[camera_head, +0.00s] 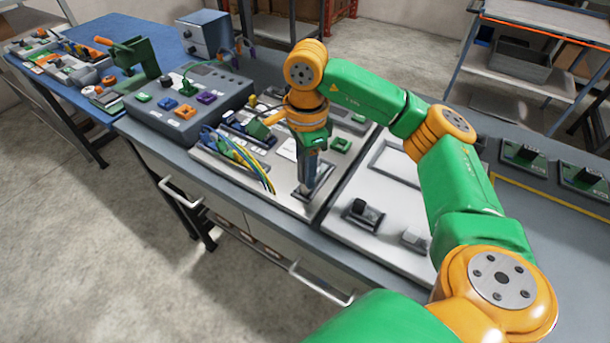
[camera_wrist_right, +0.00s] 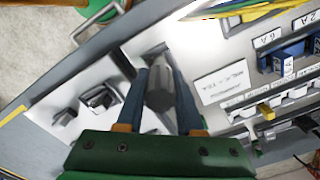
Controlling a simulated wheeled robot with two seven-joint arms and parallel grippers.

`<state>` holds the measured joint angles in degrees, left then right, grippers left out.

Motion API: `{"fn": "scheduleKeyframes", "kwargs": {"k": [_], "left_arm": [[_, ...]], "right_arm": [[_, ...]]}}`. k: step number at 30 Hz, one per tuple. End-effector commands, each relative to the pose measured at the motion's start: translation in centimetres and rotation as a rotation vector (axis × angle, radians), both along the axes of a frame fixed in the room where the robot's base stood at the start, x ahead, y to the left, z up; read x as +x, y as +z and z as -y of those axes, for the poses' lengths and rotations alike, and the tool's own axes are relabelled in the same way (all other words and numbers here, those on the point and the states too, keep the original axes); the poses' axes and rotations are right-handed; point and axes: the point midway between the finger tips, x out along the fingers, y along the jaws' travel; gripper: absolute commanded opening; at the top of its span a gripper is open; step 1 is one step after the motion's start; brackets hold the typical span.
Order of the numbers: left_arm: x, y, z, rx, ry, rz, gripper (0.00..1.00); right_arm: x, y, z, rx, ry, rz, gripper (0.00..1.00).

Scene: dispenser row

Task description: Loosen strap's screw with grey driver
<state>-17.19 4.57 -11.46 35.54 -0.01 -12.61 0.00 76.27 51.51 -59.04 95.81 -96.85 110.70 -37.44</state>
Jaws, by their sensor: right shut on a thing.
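My right gripper (camera_head: 308,172) points straight down over the light panel in the middle of the bench. In the right wrist view its two blue fingers (camera_wrist_right: 158,96) are shut on a dark grey, rounded piece, which looks like the grey driver's handle (camera_wrist_right: 160,92). The driver's tip is hidden beneath the handle. Below the gripper is a small grey framed plate (camera_head: 303,195) on the panel; it also shows past the fingers in the wrist view. I cannot make out the strap or its screw, nor whether the driver touches them. My left gripper is not in view.
Yellow, green and blue cables (camera_head: 243,162) arch close left of the gripper. A grey box with coloured buttons (camera_head: 187,105) stands farther left. A second light panel with a black knob (camera_head: 360,208) lies to the right. Metal handles (camera_head: 318,284) stick out from the bench front.

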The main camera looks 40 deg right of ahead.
Motion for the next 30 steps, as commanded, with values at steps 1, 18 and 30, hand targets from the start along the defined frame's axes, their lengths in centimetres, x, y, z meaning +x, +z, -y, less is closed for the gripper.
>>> {"fn": "scheduleKeyframes", "kwargs": {"k": [1,18,30], "left_arm": [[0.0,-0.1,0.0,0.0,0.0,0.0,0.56],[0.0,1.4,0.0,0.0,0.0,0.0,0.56],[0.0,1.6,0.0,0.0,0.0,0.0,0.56]], "right_arm": [[0.0,-0.1,0.0,0.0,0.072,-0.003,0.0],[0.0,1.7,0.0,0.0,0.163,-0.001,0.0],[0.0,1.9,0.0,0.0,0.006,0.0,0.0]]}}
